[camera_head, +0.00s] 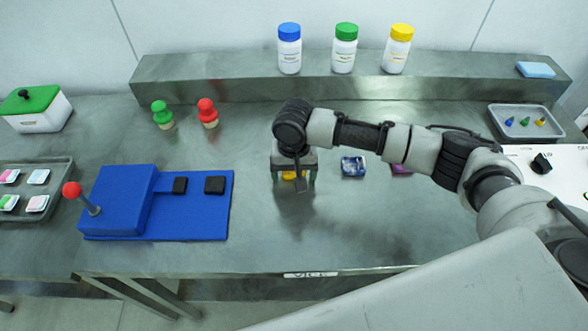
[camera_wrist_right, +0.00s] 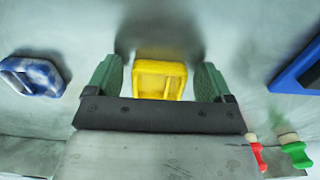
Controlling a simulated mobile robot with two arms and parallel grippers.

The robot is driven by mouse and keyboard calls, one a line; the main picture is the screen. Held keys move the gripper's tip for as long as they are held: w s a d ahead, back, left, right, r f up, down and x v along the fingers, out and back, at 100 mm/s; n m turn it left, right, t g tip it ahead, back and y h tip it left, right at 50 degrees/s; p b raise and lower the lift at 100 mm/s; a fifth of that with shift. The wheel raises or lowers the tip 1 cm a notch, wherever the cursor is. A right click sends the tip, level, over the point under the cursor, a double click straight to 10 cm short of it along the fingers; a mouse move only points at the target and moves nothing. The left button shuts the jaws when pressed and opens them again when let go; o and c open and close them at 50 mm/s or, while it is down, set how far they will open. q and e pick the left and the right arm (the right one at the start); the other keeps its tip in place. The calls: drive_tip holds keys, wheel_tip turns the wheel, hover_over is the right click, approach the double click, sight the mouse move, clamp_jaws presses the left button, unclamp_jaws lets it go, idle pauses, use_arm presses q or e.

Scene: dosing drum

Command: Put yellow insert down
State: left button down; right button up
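The yellow insert (camera_head: 289,176) is a small open-topped yellow piece below my right gripper (camera_head: 294,181), mostly hidden by it in the head view. In the right wrist view the yellow insert (camera_wrist_right: 160,80) lies between the two green fingers of the right gripper (camera_wrist_right: 157,74). A narrow gap shows on each side of it, so the fingers are open around it and not clamped. It appears to rest on the steel table (camera_head: 330,235). My left gripper is not in view.
A blue insert (camera_head: 353,166) and a purple one (camera_head: 401,169) lie to the right. A blue device (camera_head: 125,200) with a red-knobbed lever stands left. Green and red stoppers (camera_head: 207,112) stand behind. Bottles line the back shelf (camera_head: 220,75). The table front is clear.

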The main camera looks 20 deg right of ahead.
sight(294, 176)
drive_tip(key=shift+r, duration=0.15)
wheel_tip(294, 176, up, 12)
drive_tip(key=shift+r+b, duration=0.1)
drive_tip(key=shift+b, duration=0.3)
